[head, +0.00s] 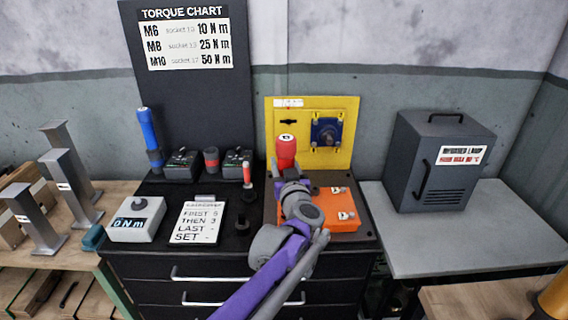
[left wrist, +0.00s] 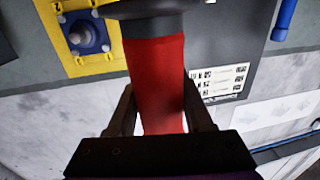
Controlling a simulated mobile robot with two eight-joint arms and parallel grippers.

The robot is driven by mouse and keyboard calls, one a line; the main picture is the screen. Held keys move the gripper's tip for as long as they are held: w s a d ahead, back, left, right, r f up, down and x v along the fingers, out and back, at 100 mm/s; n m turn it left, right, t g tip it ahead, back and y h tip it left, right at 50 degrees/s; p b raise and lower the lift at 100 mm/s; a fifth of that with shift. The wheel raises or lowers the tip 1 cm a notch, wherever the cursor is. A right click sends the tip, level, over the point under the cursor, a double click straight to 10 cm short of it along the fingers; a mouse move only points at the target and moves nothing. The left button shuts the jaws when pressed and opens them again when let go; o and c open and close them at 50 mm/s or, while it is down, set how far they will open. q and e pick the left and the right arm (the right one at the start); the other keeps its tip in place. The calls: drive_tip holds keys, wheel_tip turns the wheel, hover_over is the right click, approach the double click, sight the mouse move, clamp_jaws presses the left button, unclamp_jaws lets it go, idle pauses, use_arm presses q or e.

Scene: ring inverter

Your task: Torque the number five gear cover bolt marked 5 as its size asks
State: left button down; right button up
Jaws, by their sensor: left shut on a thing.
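My left gripper (head: 287,171) is shut on a red-handled tool (head: 286,152) and holds it upright by the handle, over the far left part of the orange gear cover (head: 315,219). In the left wrist view the red handle (left wrist: 156,75) is between both fingers, with a dark collar beyond it. A small white label is on the tool's top. The cover bears small marked labels, too small to read surely. The number 5 bolt cannot be told apart; my arm hides part of the cover. A torque chart (head: 184,38) lists M6 10, M8 25 and M10 50 N m.
A blue-handled tool (head: 149,130) stands at the bench's back left. A meter (head: 137,219) reads 0 N m beside a card (head: 197,222) saying first 5, then 3. A yellow panel (head: 350,107) stands behind the cover. A grey cabinet (head: 440,160) is at right.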

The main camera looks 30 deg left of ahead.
sight(284, 152)
use_arm(q)
drive_tip(key=shift+f+b, duration=0.45)
drive_tip(key=shift+f, duration=0.2)
idle(1.5)
drive_tip(key=shift+r, duration=0.15)
idle(0.4)
wheel_tip(284, 152, up, 5)
drive_tip(key=p, duration=0.3)
idle(0.5)
idle(0.5)
